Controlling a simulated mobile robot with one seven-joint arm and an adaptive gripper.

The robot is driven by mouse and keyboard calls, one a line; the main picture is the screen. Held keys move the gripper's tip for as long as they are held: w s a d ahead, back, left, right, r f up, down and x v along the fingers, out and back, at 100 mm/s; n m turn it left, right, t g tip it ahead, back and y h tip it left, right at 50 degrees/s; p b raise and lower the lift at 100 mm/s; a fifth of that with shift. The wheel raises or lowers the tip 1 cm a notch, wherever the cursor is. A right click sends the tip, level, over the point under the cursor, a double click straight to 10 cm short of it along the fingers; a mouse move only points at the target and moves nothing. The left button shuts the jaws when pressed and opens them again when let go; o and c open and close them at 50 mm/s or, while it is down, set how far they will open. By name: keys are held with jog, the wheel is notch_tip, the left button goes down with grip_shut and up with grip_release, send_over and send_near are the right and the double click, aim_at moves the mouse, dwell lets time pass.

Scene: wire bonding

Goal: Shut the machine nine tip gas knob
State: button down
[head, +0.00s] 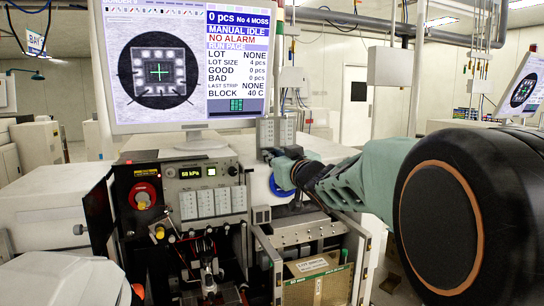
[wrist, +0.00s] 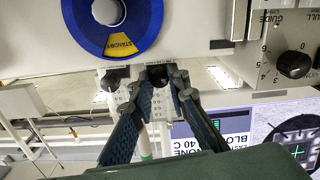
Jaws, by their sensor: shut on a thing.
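A small dark knob (wrist: 157,74) shows at the lower edge of the pale panel in the wrist view, below a large blue ring (wrist: 70,22) with a yellow STANDBY label. My gripper (wrist: 160,80) reaches up to this knob and is shut on it, with a finger on each side. The knob's label is too small to read, so I cannot tell that it is the tip gas knob. In the head view my gripper (head: 280,158) is at the machine's upper right front, just above the blue ring (head: 283,184); its fingers hide the knob there.
Another dark knob (wrist: 114,78) sits close beside the held one. A black guide knob (wrist: 294,64) is farther right. In the head view a monitor (head: 190,62) stands above the machine, and a red knob (head: 143,195) is on its left side. A box (head: 318,279) sits low in front.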

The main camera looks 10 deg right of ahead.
jog(key=shift+r, duration=0.1)
jog(key=m+p, duration=0.3)
jog(key=shift+r, duration=0.1)
jog(key=shift+m+p, duration=1.3)
jog(key=shift+m, duration=0.2)
jog(key=c, duration=1.8)
grip_release()
jog(key=shift+c, duration=0.2)
jog(key=shift+f, duration=0.2)
